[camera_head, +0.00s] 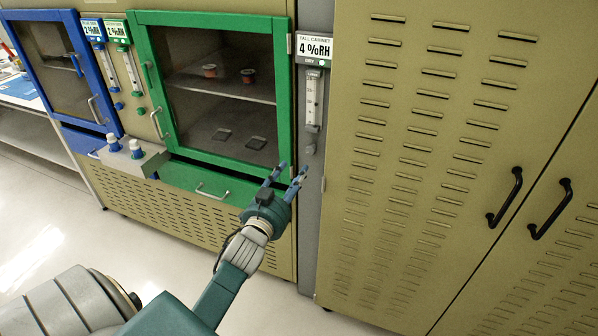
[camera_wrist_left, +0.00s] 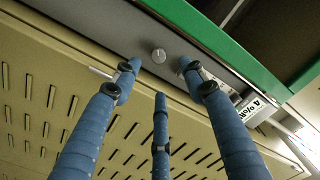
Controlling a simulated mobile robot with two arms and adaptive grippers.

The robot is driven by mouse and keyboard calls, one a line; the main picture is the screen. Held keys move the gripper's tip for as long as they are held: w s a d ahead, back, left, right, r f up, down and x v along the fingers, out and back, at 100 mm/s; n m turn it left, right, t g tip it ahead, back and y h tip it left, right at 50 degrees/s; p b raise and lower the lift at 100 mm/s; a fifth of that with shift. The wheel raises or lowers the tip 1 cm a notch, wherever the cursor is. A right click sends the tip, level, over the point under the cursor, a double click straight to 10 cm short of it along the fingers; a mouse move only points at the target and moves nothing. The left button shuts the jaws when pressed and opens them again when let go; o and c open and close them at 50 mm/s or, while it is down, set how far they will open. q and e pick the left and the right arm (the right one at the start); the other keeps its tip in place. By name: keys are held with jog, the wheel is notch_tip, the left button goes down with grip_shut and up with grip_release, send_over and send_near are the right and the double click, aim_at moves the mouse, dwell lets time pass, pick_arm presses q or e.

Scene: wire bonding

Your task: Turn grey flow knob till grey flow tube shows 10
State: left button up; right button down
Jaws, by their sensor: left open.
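The grey flow knob (camera_head: 310,149) is on the grey strip below the grey flow tube (camera_head: 312,97). The tube has a white scale. Its reading is too small to tell. In the left wrist view the round grey knob (camera_wrist_left: 158,56) shows beyond the fingertips. My left gripper (camera_head: 288,174) is open and empty, below and left of the knob in the head view and apart from it. Its three blue fingers (camera_wrist_left: 160,75) are spread in the wrist view, with one finger partly covering the tube. My right gripper is not in view.
A tan tall cabinet (camera_head: 450,130) with black handles stands right of the strip. A green-framed cabinet (camera_head: 284,80) with a green drawer (camera_head: 225,188) is on the left. Green and blue flow tubes and a blue-framed cabinet (camera_head: 75,105) are farther left. The floor (camera_head: 40,235) is clear.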

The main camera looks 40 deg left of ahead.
aim_at(310, 152)
pick_arm(q)
jog(key=w+n, duration=0.2)
jog(key=w, duration=0.1)
jog(key=w+a+n+b, duration=0.1)
jog(key=w, duration=0.3)
jog(key=w+a+n, duration=0.1)
jog(key=w+n, duration=0.1)
jog(key=w, duration=0.2)
jog(key=shift+n, duration=0.3)
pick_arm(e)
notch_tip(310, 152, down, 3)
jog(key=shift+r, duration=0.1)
pick_arm(q)
jog(key=shift+s, duration=0.1)
jog(key=shift+c, duration=0.3)
grip_shut()
jog(key=shift+r+p, duration=0.1)
jog(key=shift+p, duration=0.2)
jog(key=shift+f+n+h, duration=0.2)
jog(key=shift+n+h, duration=0.1)
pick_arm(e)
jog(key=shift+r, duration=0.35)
